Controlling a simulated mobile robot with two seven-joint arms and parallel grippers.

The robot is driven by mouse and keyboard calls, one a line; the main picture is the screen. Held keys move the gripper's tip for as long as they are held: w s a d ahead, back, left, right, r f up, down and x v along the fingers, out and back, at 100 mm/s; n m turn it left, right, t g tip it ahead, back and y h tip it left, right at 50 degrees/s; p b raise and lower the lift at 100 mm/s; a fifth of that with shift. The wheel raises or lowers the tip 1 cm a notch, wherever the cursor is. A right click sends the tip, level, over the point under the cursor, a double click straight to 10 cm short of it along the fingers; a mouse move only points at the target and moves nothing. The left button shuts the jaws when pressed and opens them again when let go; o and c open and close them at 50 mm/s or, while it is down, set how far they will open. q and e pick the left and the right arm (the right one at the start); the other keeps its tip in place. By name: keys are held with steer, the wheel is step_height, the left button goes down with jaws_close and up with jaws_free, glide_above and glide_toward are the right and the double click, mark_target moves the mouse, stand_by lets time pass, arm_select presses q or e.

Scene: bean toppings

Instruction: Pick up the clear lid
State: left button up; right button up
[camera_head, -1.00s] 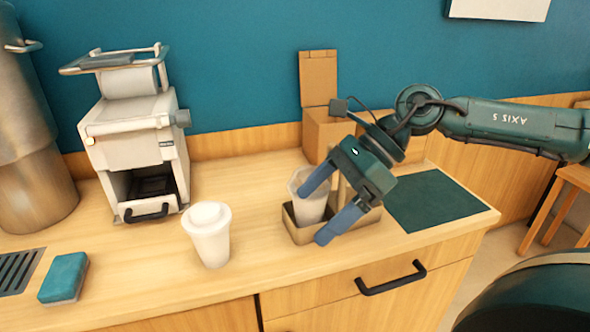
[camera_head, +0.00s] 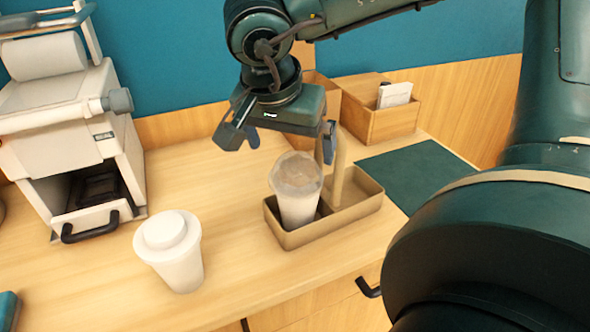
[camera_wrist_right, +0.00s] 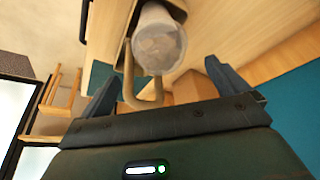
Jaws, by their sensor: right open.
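A translucent cup (camera_head: 298,208) stands in one side of a tan two-part caddy (camera_head: 291,240) with an upright handle. A clear lid (camera_head: 297,172) appears to cover its top, with something brownish showing through; I cannot tell whether it is fully seated. My right gripper (camera_head: 280,142) is open and empty, above and behind the cup with its fingers spread. In the right wrist view the clear lid (camera_wrist_right: 158,46) lies between and beyond the open right gripper (camera_wrist_right: 162,70), apart from both fingers. My left gripper is not in view.
A white cup with a white lid (camera_head: 172,250) stands left of the caddy. A white machine (camera_head: 62,130) is at the far left. A wooden box (camera_head: 392,122) and dark green mat (camera_head: 425,170) lie right and behind. The caddy handle (camera_head: 341,165) rises beside the clear-lidded cup.

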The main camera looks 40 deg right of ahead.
mark_target(295, 162)
steer(key=x, duration=0.6)
steer(key=shift+w+d+f, duration=0.2)
steer(key=shift+d+f, duration=0.05)
steer(key=shift+f, duration=0.05)
steer(key=c, duration=1.1)
